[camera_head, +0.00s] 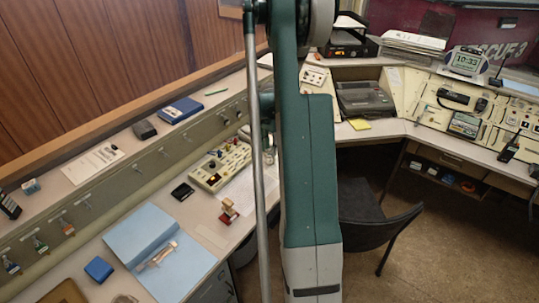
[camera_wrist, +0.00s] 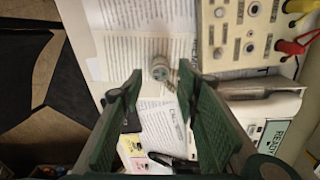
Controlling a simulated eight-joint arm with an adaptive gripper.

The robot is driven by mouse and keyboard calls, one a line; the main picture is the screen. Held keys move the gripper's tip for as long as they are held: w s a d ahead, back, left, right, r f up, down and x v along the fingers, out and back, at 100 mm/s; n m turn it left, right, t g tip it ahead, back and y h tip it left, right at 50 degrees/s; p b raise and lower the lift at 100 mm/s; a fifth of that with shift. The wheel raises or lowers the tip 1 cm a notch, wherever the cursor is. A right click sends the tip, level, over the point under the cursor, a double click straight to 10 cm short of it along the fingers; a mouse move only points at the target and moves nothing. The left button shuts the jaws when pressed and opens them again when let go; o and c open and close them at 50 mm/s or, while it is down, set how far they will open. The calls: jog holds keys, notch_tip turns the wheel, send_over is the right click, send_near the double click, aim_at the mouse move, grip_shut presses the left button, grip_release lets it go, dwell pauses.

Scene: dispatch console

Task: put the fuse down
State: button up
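In the wrist view my gripper (camera_wrist: 160,82) is open, its two green fingers spread apart with a clear gap between them. A small grey piece with a round top (camera_wrist: 160,68), perhaps the fuse, shows beyond the gap between the fingertips. It appears to be on or just above printed paper (camera_wrist: 120,52), and neither finger visibly touches it. In the head view my green arm stands in front of the desk; my gripper and the grey piece cannot be made out there.
A switch panel (camera_wrist: 238,38) with red and yellow plugs lies at the upper right, near a device reading READY (camera_wrist: 277,133). In the head view, a control panel (camera_head: 210,178), red-brown stamp-like object (camera_head: 228,212) and blue folder (camera_head: 150,232) occupy the left desk. A chair (camera_head: 372,225) stands right.

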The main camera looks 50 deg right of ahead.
aim_at(268, 155)
jog(key=shift+r, duration=2.85)
jog(key=w+a+r+n+t, duration=0.1)
jog(key=a+r+n, duration=0.2)
jog(key=a+r, duration=0.6)
jog(key=a+r+n+t+h, duration=0.1)
jog(key=a+r+n, duration=0.3)
jog(key=a, duration=1)
jog(key=w+a+r+n+t, duration=0.1)
jog(key=a+r+n, duration=0.1)
jog(key=a+r, duration=0.75)
jog(key=s+a+n+t, duration=0.1)
jog(key=s+a+n, duration=0.2)
jog(key=a, duration=0.6)
jog(key=s+a+n+t, duration=0.1)
jog(key=s+a+n, duration=0.3)
jog(key=s+a, duration=0.4)
jog(key=s+a+n+t+y, duration=0.1)
jog(key=s+a+n+t, duration=0.1)
jog(key=s+a, duration=0.4)
jog(key=shift+a+r+n, duration=0.3)
jog(key=shift+a+n, duration=0.6)
jog(key=shift+a, duration=1.75)
